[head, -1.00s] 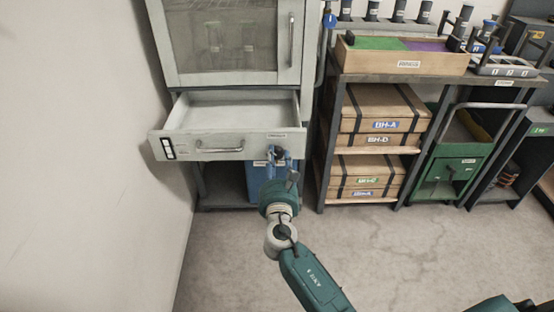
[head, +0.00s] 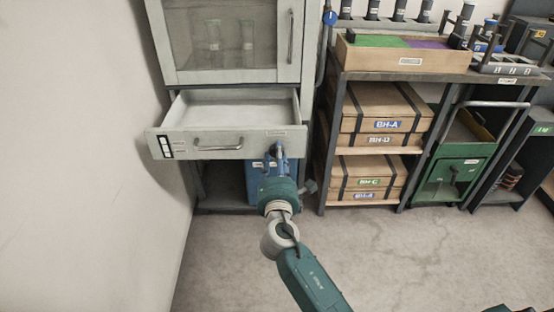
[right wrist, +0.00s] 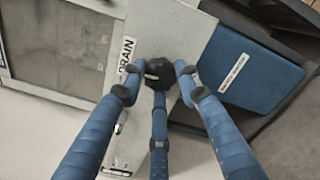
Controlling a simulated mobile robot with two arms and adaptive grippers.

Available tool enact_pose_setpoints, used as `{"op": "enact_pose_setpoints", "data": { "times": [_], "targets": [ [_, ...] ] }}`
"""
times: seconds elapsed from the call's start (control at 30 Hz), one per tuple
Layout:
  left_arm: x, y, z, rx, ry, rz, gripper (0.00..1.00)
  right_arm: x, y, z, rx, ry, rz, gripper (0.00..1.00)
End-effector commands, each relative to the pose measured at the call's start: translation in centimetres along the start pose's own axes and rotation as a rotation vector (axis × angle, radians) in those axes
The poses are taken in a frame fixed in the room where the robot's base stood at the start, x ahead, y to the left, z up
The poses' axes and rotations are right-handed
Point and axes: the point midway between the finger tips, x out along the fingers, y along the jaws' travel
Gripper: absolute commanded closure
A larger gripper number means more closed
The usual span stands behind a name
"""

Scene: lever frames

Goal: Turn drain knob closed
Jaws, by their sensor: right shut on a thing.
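The drain knob is black and faceted (right wrist: 159,73). It sits on a pale grey panel (right wrist: 185,28) beside a white DRAIN label (right wrist: 126,55) in the right wrist view. My right gripper (right wrist: 157,78) has its blue fingers closed around the knob, with fingertips at its sides. In the head view my right gripper (head: 277,157) is at the right end of the drawer front and hides the knob. The small label (head: 276,133) shows just above it. The knob's pointer direction cannot be made out. My left gripper is not in view.
The pale grey drawer (head: 180,143) stands pulled out under a glass-door cabinet (head: 225,76). A blue container (head: 253,182) is below it. A shelf of strapped wooden boxes (head: 385,106) and a green cart (head: 447,170) stand to the right. The floor in front is clear.

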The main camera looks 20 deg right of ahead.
Motion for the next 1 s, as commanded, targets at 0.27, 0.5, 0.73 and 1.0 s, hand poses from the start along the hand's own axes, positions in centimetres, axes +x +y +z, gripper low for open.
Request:
{"op": "enact_pose_setpoints", "data": {
  "times": [0.27, 0.5, 0.73, 1.0],
  "targets": [
    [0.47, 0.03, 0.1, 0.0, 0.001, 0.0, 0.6, -0.26, -0.46, -0.87, 0.077, 0.014, -0.008, 0.94],
    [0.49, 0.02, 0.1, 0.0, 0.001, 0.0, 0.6, -0.27, -0.4, -0.87, 0.09, 0.015, -0.008, 0.94],
    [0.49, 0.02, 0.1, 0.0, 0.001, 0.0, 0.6, -0.28, -0.36, -0.89, 0.089, 0.016, -0.007, 0.94],
    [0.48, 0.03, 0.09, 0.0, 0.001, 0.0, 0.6, -0.17, -0.18, -0.55, 0.088, 0.01, -0.004, 0.49]
  ]
}}
